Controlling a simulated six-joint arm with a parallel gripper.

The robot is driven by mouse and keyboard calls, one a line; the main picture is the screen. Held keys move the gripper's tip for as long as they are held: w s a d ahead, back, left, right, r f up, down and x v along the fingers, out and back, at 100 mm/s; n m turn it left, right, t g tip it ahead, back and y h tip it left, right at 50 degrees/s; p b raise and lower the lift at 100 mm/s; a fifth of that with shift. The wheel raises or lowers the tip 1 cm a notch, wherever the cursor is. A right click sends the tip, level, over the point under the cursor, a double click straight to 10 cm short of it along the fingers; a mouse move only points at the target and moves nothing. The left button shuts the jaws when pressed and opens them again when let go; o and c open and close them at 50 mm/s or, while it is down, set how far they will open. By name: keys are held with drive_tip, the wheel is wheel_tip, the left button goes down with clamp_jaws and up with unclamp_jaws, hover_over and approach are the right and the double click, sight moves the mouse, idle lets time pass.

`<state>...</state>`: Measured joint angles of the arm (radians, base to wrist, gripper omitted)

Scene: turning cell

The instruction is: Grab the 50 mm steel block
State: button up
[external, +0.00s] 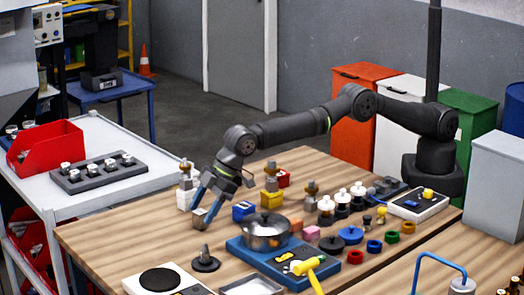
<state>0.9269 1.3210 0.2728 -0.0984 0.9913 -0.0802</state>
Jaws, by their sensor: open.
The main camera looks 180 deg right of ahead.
drive_tip(key=shift+f, duration=0.15)
drive_tip(key=shift+c, duration=0.2)
clamp_jaws()
drive_tip(key=shift+d, duration=0.1)
